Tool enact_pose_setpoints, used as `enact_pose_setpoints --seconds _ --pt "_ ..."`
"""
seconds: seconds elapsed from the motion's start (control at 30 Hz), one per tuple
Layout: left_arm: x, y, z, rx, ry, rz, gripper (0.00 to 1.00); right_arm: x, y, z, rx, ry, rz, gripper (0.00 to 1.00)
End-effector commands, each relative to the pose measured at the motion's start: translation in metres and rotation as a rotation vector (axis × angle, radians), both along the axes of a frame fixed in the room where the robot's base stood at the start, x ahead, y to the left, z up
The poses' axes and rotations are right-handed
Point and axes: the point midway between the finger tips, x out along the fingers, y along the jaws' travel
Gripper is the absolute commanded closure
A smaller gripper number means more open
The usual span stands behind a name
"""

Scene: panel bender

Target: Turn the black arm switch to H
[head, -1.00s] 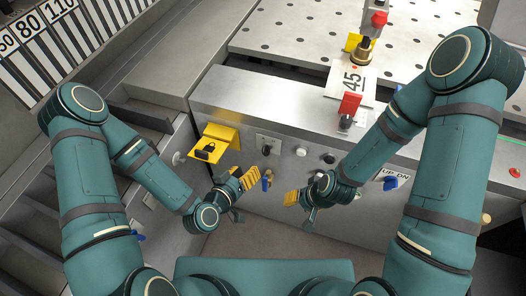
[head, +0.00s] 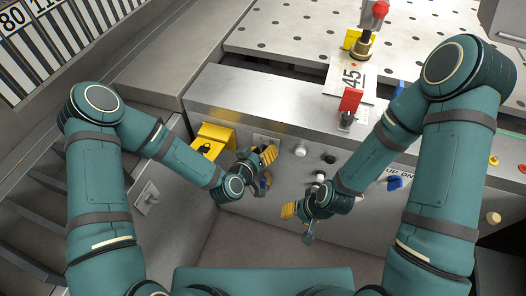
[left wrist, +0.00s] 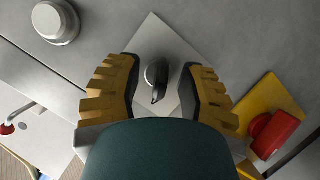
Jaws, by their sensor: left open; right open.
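The black switch (left wrist: 157,82) shows in the left wrist view, a small dark knob on a pale square plate (left wrist: 172,44). My left gripper (left wrist: 158,85) is open, with one yellow-padded finger on each side of the knob and visible gaps to it. In the head view, my left gripper (head: 263,163) is at the front panel and covers the switch; part of its plate (head: 263,139) shows above the fingers. Any lettering by the switch is not readable. My right gripper (head: 298,222) is open and empty, lower in front of the panel.
A yellow lock plate (head: 217,137) sits left of the switch. Round buttons (head: 300,150) and a blue switch (head: 394,183) are to its right. A red-handled lever (head: 350,101) stands on the ledge above. The floor below is clear.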

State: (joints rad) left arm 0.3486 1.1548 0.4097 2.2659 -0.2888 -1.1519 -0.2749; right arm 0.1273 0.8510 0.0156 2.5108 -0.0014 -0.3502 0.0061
Motion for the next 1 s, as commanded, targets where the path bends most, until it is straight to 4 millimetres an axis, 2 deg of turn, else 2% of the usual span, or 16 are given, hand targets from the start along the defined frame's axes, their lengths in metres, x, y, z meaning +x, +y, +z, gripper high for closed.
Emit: enact_pose_setpoints --seconds 0.23,0.33,0.37,0.73,1.0 --pt "0.0002 -0.0003 -0.0001 0.0 0.0 0.0 0.61 -0.0002 0.0 0.0 0.0 0.0 0.0 0.53" --pt "0.0001 -0.0002 -0.0001 0.0 0.0 0.0 0.97 -0.0002 0.0 0.0 0.0 0.0 0.0 0.53" --pt "0.0 -0.0002 -0.0001 0.0 0.0 0.0 1.0 -0.0002 0.0 0.0 0.0 0.0 0.0 0.53" --pt "0.0002 -0.0008 0.0004 0.021 -0.009 -0.001 1.0 -0.0002 -0.0001 -0.0004 0.0 0.0 0.0 0.53" --pt "0.0001 -0.0018 0.0004 0.148 -0.05 -0.003 1.0 -0.0006 0.0001 -0.0022 0.0 0.002 0.001 0.53"
